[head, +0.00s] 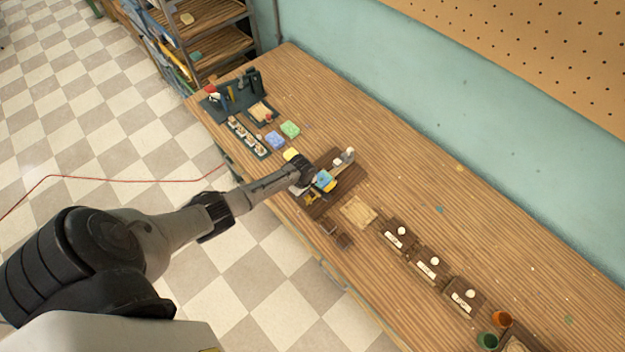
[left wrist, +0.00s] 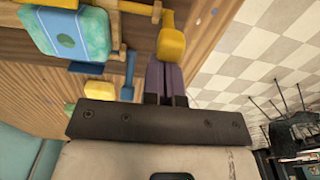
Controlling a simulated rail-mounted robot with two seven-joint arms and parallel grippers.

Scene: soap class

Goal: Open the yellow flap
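My left gripper (head: 303,178) is over the dark wooden board (head: 346,182) on the bench. In the left wrist view its two dark fingers (left wrist: 166,68) lie close together. A yellow part with a rounded end (left wrist: 171,42), which may be the flap, is right at the fingertips; I cannot tell whether they touch it. A teal block with a blue face (left wrist: 65,38) sits beside it and also shows in the head view (head: 325,181). A yellow piece (head: 311,198) lies near the board's front edge. The gripper hides part of the board. My right gripper is not in view.
Blue (head: 275,140) and green (head: 290,129) blocks lie left of the board. A dark tool stand (head: 216,104) is further left. A light mat (head: 358,211) and several labelled dark trays (head: 429,265) are to the right. The bench behind is mostly clear.

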